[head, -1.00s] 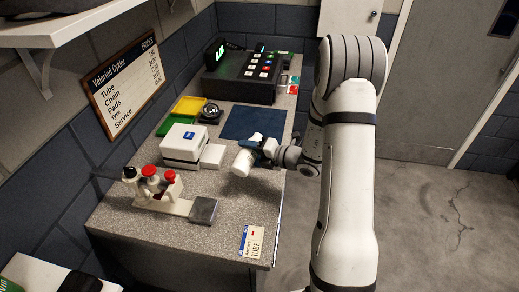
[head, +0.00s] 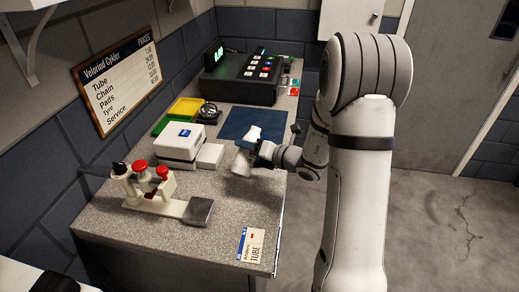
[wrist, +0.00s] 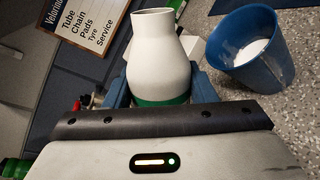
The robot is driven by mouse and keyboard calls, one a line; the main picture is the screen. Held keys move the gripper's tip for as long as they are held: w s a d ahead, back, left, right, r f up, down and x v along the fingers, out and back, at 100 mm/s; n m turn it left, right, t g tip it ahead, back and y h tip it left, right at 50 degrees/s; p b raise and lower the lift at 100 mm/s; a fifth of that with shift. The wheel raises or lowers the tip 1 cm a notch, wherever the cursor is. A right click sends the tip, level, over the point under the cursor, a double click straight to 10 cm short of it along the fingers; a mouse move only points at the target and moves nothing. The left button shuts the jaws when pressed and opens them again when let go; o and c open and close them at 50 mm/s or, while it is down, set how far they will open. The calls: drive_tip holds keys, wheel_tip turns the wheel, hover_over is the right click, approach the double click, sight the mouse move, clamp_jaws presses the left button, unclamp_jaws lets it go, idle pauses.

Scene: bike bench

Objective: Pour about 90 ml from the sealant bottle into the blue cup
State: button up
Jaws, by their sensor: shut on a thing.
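My gripper (head: 261,152) is shut on the sealant bottle (head: 243,161), a white bottle held tilted above the bench. In the wrist view the bottle (wrist: 157,62) shows its open neck and a green band low down between my blue fingers. The blue cup (wrist: 277,68) is to the right of the bottle in the wrist view, apart from it, with some white content inside. I cannot make out the cup in the head view. No stream of liquid shows.
A white box (head: 182,146) stands left of the bottle. A holder with red-topped items (head: 150,186) and a grey block (head: 198,211) are nearer. A dark blue mat (head: 240,122) and a till (head: 240,77) lie behind. A TUBE card (head: 250,245) is at the front edge.

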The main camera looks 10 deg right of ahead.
sight(252, 164)
drive_tip(key=shift+w+d+r+n+b, duration=0.1)
drive_tip(key=shift+r+n+b, duration=0.3)
drive_tip(key=shift+r, duration=0.05)
drive_tip(key=shift+f+b, duration=0.35)
drive_tip(key=shift+b, duration=0.25)
drive_tip(key=shift+f+n+t+b, duration=0.3)
drive_tip(key=shift+n+b, duration=0.2)
drive_tip(key=shift+b, duration=0.55)
drive_tip(key=f+n+b, duration=0.1)
drive_tip(key=b, duration=0.3)
drive_tip(key=s+a+f+n+t+b, duration=0.1)
drive_tip(key=n+b, duration=0.1)
drive_tip(key=b, duration=0.3)
drive_tip(key=shift+s+f, duration=0.15)
drive_tip(key=shift+f, duration=0.05)
drive_tip(key=n+b, duration=0.1)
drive_tip(key=b, duration=0.2)
drive_tip(key=s+n+b, duration=0.1)
drive_tip(key=n+b, duration=0.1)
drive_tip(key=b, duration=0.2)
drive_tip(key=shift+a+t, duration=0.4)
drive_tip(key=shift+a+n+b, duration=0.1)
drive_tip(key=shift+n+b, duration=0.2)
drive_tip(key=shift+b, duration=0.3)
drive_tip(key=shift+s+b, duration=0.1)
drive_tip(key=shift+b, duration=0.2)
